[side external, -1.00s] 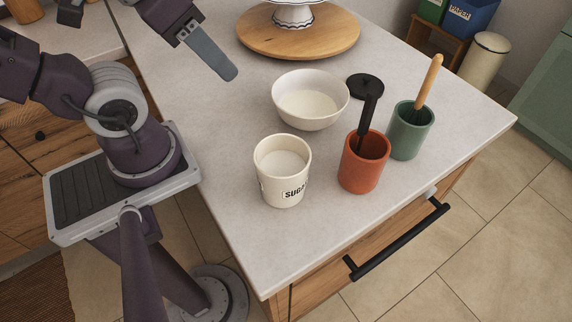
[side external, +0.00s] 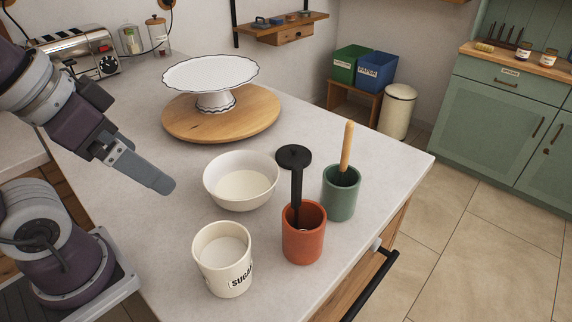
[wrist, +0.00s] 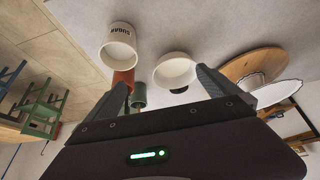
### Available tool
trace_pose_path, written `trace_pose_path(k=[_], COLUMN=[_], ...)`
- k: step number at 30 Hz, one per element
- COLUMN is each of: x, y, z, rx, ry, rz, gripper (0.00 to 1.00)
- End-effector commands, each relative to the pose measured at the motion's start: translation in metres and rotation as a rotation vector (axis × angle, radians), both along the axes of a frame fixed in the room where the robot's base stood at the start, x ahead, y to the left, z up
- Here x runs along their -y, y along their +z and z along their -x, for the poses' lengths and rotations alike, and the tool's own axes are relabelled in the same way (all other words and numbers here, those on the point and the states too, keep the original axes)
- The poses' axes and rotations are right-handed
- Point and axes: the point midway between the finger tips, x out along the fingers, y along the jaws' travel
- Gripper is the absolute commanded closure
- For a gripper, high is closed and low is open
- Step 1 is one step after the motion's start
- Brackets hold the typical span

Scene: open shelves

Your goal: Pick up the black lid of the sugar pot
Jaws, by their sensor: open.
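The black lid (side external: 293,157) is a flat round disc with a small knob. It lies on the counter just behind the white bowl, and a black utensil handle partly covers it in the side view. In the wrist view only a dark sliver of the lid (wrist: 179,90) shows beyond the bowl. The cream sugar pot (side external: 222,262) stands open at the front, with white contents; it also shows in the wrist view (wrist: 117,46). My gripper (side external: 163,187) is above the counter, left of the bowl and away from the lid. Its fingers (wrist: 160,88) are spread and empty.
The white bowl (side external: 240,184) stands between my gripper and the lid. A terracotta pot (side external: 303,243) with the black utensil and a green pot (side external: 340,202) with a wooden handle stand right. A cake stand (side external: 212,75) on a round board (side external: 180,125) is behind.

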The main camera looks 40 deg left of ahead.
Motion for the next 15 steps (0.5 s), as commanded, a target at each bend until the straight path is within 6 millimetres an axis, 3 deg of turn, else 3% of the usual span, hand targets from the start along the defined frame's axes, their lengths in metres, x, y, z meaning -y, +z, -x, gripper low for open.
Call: trace_pose_path(k=[2,5,8,10,13,15], x=[0.000,0.001,-0.005,-0.013,-0.027,-0.036], y=[0.004,0.022,0.041,0.041,0.020,-0.008], z=[-0.005,-0.037,-0.103,-0.156,-0.230,-0.278], rx=[-0.007,-0.056,-0.128,-0.174,-0.233,-0.273], ry=[-0.014,-0.109,-0.285,-0.421,-0.623,-0.778], rz=[-0.001,-0.008,-0.031,-0.059,-0.117,-0.168], gripper=[0.00,0.00,0.00,0.00,0.00,0.00])
